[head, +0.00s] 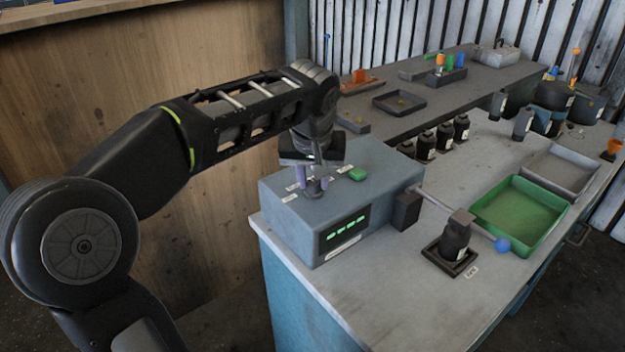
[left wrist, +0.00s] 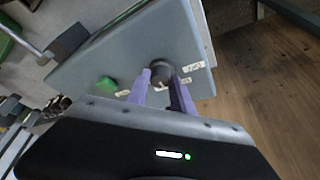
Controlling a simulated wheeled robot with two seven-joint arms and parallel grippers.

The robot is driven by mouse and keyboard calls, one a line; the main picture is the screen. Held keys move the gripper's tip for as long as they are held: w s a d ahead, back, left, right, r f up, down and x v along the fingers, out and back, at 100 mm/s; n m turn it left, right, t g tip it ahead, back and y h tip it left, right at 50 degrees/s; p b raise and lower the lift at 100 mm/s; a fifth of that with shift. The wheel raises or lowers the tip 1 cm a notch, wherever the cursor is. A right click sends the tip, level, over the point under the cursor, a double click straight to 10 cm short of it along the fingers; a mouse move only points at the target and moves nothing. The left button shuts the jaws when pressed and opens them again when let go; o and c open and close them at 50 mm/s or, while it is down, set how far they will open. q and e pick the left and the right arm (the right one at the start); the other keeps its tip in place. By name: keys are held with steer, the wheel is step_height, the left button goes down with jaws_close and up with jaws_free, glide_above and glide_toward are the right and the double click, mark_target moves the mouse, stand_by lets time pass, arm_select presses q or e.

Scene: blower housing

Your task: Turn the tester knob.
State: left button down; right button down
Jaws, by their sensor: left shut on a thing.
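The tester (head: 325,215) is a blue-grey box on the near left corner of the workbench, with a green lit display (head: 345,228) on its front and a green button (head: 357,174) on top. My left gripper (head: 316,190) points down at its top face. In the left wrist view the dark round knob (left wrist: 161,72) sits between the purple fingertips of my left gripper (left wrist: 160,80), which are shut on it. Small white labels lie around the knob. In the head view the knob is mostly hidden by the fingers. My right gripper is not in view.
A lever with a blue ball (head: 502,244) extends from the tester's right side, near a black motor-like part on a square base (head: 450,258). A green tray (head: 518,212) and a grey tray (head: 560,172) lie to the right. Several black bottles (head: 444,136) stand behind.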

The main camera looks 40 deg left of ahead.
arm_select(q)
steer(key=n+g+y, duration=0.1)
steer(key=n, duration=0.2)
steer(key=shift+d+n, duration=0.1)
steer(key=shift+n, duration=0.2)
stand_by(0.4)
steer(key=c, duration=1.1)
jaws_free()
steer(key=shift+w, duration=0.1)
steer(key=shift+r, duration=0.1)
